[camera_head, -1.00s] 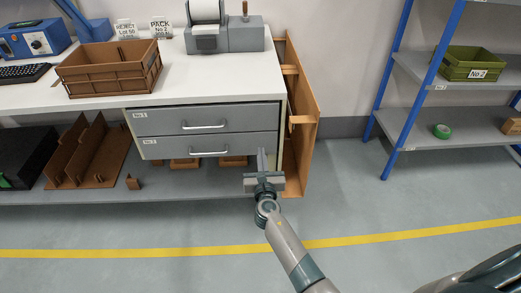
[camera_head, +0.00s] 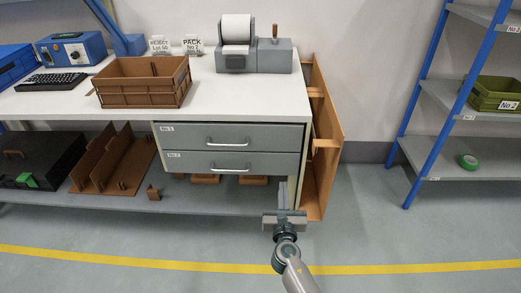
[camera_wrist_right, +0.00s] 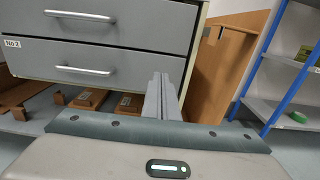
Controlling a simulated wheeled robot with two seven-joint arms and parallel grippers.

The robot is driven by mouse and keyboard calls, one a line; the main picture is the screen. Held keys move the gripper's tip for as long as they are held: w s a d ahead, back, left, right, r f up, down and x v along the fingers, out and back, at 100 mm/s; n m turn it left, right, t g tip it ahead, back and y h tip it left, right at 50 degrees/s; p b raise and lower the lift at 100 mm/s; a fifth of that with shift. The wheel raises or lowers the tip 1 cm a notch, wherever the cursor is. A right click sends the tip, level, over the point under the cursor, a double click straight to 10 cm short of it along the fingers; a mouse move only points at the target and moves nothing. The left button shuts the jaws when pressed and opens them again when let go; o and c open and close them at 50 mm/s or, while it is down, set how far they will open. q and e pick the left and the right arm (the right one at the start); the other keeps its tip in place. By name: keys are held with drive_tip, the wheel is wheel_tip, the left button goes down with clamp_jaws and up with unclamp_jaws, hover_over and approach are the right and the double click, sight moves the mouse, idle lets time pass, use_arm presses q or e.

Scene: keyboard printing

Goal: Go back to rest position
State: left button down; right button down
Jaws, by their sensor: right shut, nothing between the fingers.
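My right gripper (camera_head: 283,197) is in the lower middle of the head view, in front of the right end of the workbench and below the drawers. Its fingers are together and hold nothing; they also show in the right wrist view (camera_wrist_right: 161,98). The upper drawer (camera_head: 230,135) and the lower drawer (camera_head: 230,163), marked No 2, are both shut, and my gripper is apart from their handles. My left gripper is in neither view.
The white workbench top (camera_head: 200,108) holds a brown crate (camera_head: 143,83), a keyboard (camera_head: 52,82) and a grey printer-like device (camera_head: 255,58). A brown wooden panel (camera_head: 325,150) stands at its right end. Blue-framed shelves (camera_head: 455,170) stand at right. The floor between is clear.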

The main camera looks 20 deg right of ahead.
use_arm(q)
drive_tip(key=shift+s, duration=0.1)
